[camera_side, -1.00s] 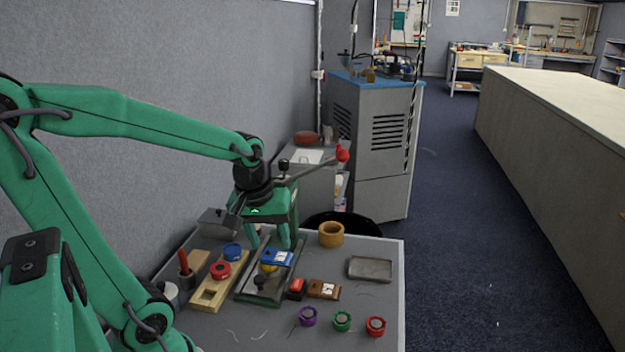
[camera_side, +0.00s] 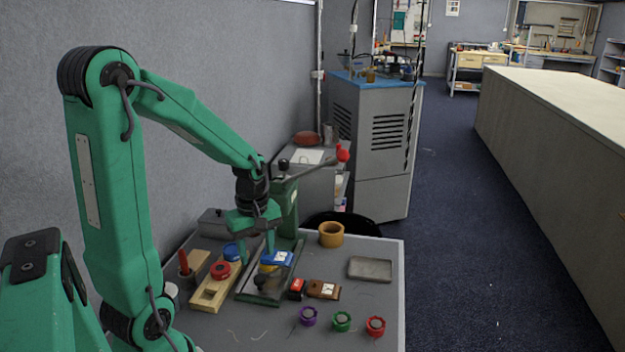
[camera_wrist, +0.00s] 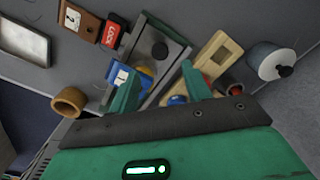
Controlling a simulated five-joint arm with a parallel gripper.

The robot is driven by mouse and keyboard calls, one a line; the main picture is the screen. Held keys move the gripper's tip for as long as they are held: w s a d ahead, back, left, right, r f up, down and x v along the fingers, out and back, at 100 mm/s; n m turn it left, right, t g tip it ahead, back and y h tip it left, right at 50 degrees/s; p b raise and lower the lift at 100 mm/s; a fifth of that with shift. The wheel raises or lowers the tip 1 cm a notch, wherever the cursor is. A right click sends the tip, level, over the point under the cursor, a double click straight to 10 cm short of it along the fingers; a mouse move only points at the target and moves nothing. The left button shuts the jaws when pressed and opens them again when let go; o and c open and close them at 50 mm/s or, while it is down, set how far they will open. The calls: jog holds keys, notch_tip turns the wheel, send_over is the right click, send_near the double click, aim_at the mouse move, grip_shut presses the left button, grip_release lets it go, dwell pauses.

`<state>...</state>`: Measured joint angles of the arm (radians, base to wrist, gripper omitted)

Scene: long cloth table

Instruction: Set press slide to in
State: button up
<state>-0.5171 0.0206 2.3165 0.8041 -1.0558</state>
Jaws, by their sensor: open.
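The press (camera_side: 287,210) is a green column with a lever ending in a red knob (camera_side: 342,155). At its foot is a dark grey slide track (camera_side: 258,297) with a black knob (camera_side: 262,283) towards its near end. The knob also shows in the wrist view (camera_wrist: 160,50). A blue block (camera_side: 277,258) with a white mark sits at the track, with a yellow piece (camera_side: 267,267) beside it. My gripper (camera_side: 255,252) is open and empty, above the track and beside the press column. In the wrist view its fingers (camera_wrist: 160,90) point towards the track, apart from the knob.
A wooden holder (camera_side: 207,295) with a red ring (camera_side: 220,270) lies left of the track. Right are a red lock block (camera_side: 297,288), a brown switch block (camera_side: 323,289), a grey tray (camera_side: 370,269) and a wooden ring (camera_side: 331,234). Several coloured rings line the front.

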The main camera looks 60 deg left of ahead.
aim_at(259, 277)
jog(key=shift+f, duration=3.65)
grip_shut()
